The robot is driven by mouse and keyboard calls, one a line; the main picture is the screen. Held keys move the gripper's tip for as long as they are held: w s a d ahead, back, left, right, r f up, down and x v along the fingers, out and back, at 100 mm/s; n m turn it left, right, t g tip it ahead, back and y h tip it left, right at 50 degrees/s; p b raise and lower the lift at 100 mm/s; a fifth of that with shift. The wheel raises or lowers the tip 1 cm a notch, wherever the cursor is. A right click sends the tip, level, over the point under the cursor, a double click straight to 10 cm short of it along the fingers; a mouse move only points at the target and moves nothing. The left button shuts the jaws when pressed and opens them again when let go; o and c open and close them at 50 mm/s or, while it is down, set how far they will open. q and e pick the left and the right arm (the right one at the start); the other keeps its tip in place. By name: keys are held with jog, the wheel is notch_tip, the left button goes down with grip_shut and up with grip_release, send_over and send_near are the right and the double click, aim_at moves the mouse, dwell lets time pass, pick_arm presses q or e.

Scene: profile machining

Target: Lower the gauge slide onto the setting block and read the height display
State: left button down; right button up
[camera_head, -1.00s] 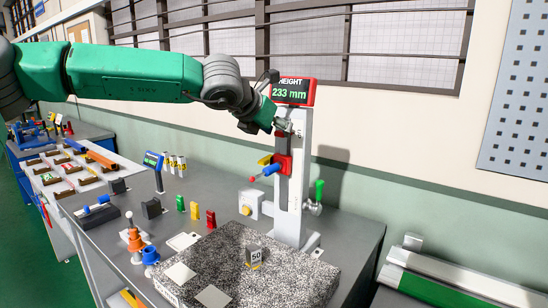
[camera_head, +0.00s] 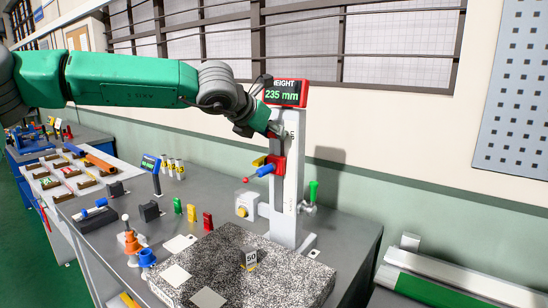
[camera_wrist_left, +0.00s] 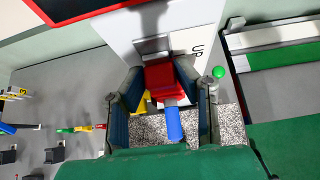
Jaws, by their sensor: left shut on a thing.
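The height gauge has a pale upright column (camera_head: 291,190) with a red-framed height display (camera_head: 286,93) on top, reading 235 mm. The red gauge slide (camera_head: 277,165) with its blue handle is high on the column, well above the plate. My left gripper (camera_head: 279,132) is at the column just under the display. In the left wrist view its fingers are shut on the red gauge slide (camera_wrist_left: 160,78), with the blue handle (camera_wrist_left: 174,124) pointing toward me. The setting block (camera_head: 250,259), marked 50, stands on the speckled surface plate (camera_head: 225,250). My right gripper is out of view.
Red (camera_head: 207,221), yellow and green small pieces stand on the grey bench (camera_head: 330,252) left of the plate. A green knob (camera_head: 313,190) sticks out right of the column.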

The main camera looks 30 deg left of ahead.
aim_at(273, 159)
pick_arm(q)
jog(key=shift+a+f, duration=0.25)
jog(key=shift+f, duration=0.2)
jog(key=shift+d+f+b, duration=0.25)
jog(key=shift+f+b, duration=0.35)
jog(key=shift+b, duration=0.1)
jog(key=shift+a+f+b, duration=0.1)
jog(key=shift+f+b, duration=0.25)
jog(key=shift+f, duration=0.25)
jog(key=shift+f+b, duration=1.05)
jog(key=shift+f, duration=0.5)
jog(key=shift+f+b, duration=1.05)
jog(key=shift+f, duration=0.35)
